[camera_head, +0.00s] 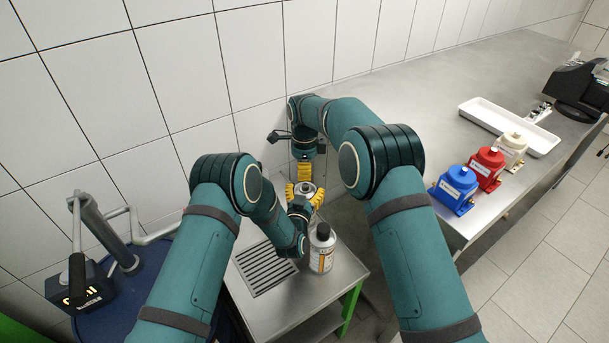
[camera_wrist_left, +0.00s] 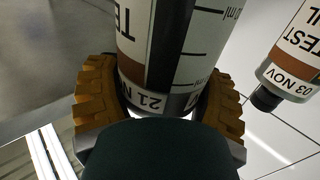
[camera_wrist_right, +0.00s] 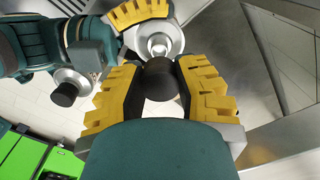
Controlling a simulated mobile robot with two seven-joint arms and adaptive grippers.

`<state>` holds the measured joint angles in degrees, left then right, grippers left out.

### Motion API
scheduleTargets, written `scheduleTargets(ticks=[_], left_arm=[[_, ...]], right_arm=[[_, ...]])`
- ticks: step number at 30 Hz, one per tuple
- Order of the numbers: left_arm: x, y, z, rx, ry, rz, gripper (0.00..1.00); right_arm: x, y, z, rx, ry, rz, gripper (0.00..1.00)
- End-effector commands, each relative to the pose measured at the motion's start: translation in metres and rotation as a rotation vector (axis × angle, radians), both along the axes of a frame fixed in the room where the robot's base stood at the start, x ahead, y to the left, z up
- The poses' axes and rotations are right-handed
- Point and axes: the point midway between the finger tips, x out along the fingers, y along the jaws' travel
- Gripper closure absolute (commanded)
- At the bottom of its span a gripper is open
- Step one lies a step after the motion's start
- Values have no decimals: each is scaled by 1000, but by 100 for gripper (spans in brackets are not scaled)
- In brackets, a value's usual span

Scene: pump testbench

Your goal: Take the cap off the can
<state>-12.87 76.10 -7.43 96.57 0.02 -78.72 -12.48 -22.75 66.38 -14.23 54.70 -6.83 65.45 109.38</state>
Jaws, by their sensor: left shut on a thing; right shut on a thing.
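The held can (camera_head: 306,187) is silver with a white, brown and black label; its body fills the top of the left wrist view (camera_wrist_left: 165,50). My left gripper (camera_head: 303,200) is shut around its body, one yellow finger on each side. In the right wrist view the can's top shows a bare, pale neck (camera_wrist_right: 158,45). A black cap (camera_wrist_right: 161,82) sits between the fingers of my right gripper (camera_wrist_right: 161,88), which is shut on it. The cap appears off the neck, close above it. In the head view my right gripper (camera_head: 304,172) comes down over the can; the cap is hidden there.
A second can (camera_head: 321,252) with a black cap stands on the small metal table (camera_head: 290,312), beside a slotted grate (camera_head: 264,268). A blue drum (camera_head: 140,290) is at left. Blue, red and cream pumps (camera_head: 454,190) and a white tray (camera_head: 508,127) are on the right bench.

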Motion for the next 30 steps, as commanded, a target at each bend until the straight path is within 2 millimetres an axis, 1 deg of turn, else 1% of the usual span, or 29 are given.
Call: scheduleTargets(ticks=[1,3,9,10,12,20,23,26,30], left_arm=[[0,0,-1,0,1,0,73],[0,0,0,0,1,0,73],[0,0,0,0,1,0,73],[0,0,0,0,1,0,20],[0,0,0,0,1,0,0],[-1,0,0,0,1,0,0],[-5,1,0,0,1,0,0],[-17,3,-1,0,2,0,0],[-39,8,-1,1,3,0,0]], right_arm=[[0,0,6,1,-2,0,100],[0,0,11,1,-2,-1,100],[0,0,11,1,0,-1,100],[0,0,11,1,0,-1,100],[0,0,11,0,0,-1,100],[0,0,11,0,0,-1,100],[0,0,11,0,0,-1,100],[0,0,11,0,0,-1,100],[0,0,11,0,0,-1,100]])
